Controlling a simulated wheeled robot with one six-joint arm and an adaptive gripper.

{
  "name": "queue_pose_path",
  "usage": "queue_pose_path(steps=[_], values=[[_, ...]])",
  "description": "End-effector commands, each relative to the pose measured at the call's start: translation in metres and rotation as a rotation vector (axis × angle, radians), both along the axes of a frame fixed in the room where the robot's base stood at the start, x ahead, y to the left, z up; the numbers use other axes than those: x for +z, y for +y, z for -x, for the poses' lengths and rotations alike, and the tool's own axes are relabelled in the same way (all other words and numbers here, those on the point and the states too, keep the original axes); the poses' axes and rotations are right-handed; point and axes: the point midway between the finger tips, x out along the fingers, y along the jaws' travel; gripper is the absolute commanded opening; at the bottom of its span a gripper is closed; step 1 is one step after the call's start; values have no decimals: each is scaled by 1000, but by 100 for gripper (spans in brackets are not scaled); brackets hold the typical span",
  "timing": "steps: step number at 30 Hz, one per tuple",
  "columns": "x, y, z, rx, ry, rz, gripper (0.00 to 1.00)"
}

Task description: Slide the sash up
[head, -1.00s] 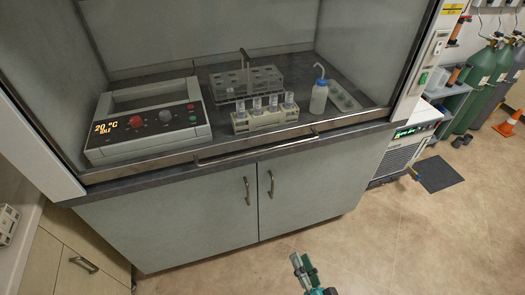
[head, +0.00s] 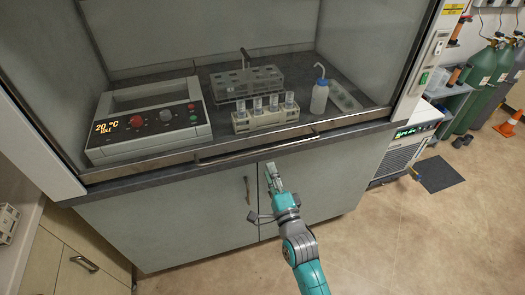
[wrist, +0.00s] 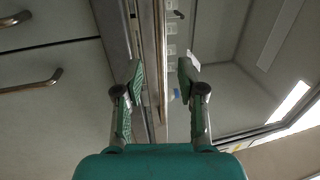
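The fume hood's clear sash (head: 230,40) is down, with its metal bottom rail near the counter's front edge. A long bar handle (head: 240,153) runs along that rail. In the wrist view the handle (wrist: 160,50) runs up the picture between the fingers. My gripper (head: 271,168) is in front of the cabinet doors, just below the right half of the handle. In the wrist view my gripper (wrist: 160,75) is open, one finger on each side of the handle line. I cannot tell whether either finger touches it.
Below are cabinet doors (head: 165,215) with pull handles. Gas cylinders (head: 480,80) and an orange cone (head: 508,123) stand at right.

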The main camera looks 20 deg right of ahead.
Motion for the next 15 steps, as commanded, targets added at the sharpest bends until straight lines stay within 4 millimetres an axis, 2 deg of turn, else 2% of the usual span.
queue_pose_path(steps=[9,15], values=[[11,0,-53,0,-2,2,39],[15,0,-75,0,-1,2,39]])
